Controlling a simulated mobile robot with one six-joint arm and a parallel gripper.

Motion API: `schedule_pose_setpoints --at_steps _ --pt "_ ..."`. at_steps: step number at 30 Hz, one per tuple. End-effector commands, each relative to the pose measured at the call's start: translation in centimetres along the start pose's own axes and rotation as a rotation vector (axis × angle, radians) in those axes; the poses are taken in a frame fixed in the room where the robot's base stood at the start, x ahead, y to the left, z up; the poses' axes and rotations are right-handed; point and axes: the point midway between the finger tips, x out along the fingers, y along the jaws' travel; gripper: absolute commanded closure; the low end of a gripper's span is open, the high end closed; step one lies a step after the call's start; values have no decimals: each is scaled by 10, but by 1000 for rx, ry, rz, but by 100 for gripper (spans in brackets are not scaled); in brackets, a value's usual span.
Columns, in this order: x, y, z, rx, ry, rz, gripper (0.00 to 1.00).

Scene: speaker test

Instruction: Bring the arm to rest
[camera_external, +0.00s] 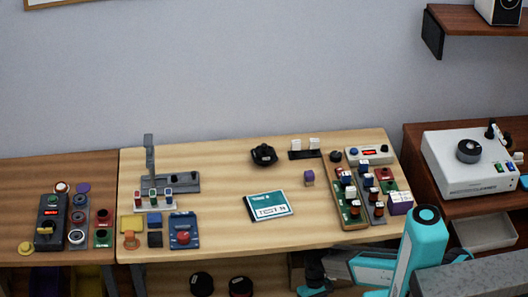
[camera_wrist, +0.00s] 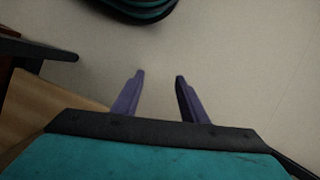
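My teal arm (camera_external: 411,250) is at the lower right of the external view, in front of the table's right front corner and low beside it. In the wrist view my gripper (camera_wrist: 160,76) shows two purple fingers standing apart with nothing between them. The fingers point toward a plain pale surface, likely floor or wall; I cannot tell which. In the external view the fingers cannot be made out clearly.
The wooden table (camera_external: 225,220) holds a teal-labelled box (camera_external: 269,206), several button panels and a grey lever stand (camera_external: 172,183). A white device (camera_external: 468,163) sits on the right cabinet. A dark edge (camera_wrist: 38,50) and a teal-black round object (camera_wrist: 140,8) show in the wrist view.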

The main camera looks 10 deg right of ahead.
Motion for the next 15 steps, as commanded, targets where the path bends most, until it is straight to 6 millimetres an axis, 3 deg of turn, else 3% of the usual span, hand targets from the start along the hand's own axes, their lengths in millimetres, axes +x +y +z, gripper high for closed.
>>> schedule_pose_setpoints --at_steps 3,15 --pt "-1 31 17 36 -12 -4 60" --pt "2 121 75 147 -48 -13 60"
